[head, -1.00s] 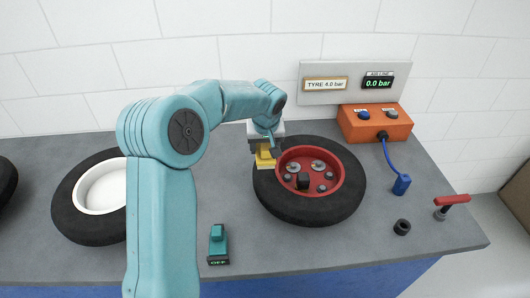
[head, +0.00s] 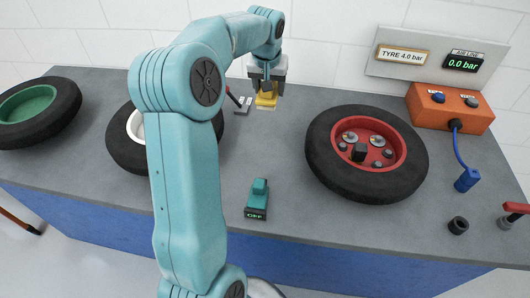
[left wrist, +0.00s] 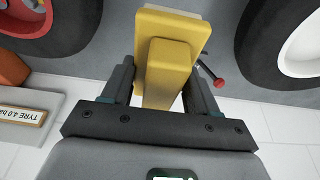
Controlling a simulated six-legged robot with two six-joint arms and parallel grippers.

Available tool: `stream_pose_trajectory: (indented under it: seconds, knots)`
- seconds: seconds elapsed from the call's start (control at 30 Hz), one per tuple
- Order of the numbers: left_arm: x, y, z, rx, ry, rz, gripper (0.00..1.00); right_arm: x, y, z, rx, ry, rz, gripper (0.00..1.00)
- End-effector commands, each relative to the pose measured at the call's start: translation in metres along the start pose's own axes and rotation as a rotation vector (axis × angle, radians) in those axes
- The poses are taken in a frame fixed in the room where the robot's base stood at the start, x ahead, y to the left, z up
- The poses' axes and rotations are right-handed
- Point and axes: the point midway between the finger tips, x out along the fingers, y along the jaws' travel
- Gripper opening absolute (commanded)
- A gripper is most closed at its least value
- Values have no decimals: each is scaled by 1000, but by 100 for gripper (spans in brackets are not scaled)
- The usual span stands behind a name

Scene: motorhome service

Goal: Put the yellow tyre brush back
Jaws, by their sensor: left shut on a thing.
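The yellow tyre brush (head: 266,100) is held by my left gripper (head: 267,87) above the back of the bench, between the white-rimmed and red-rimmed tyres. In the left wrist view the yellow brush (left wrist: 168,58) sits between the two dark fingers of the left gripper (left wrist: 160,84), which are shut on its block-shaped grip. I cannot tell how high it is above the bench. My right gripper is in neither view.
The red-rimmed tyre (head: 320,143) lies at right, the white-rimmed tyre (head: 122,148) at left, partly hidden by my arm. A green-topped OFF switch (head: 258,198) stands in front. An orange air-line box (head: 450,110) is at right.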

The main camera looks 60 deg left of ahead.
Motion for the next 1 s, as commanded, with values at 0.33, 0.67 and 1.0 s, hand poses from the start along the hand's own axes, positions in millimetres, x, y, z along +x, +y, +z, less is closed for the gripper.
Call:
stream_pose_trajectory:
  seconds: [0.33,0.67,1.0]
  knots:
    - [68,-13,23,-23,-6,-9,30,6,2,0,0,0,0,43]
    - [144,-12,46,-23,-3,-7,30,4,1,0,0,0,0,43]
    - [186,-12,59,-23,-2,-7,30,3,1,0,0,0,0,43]
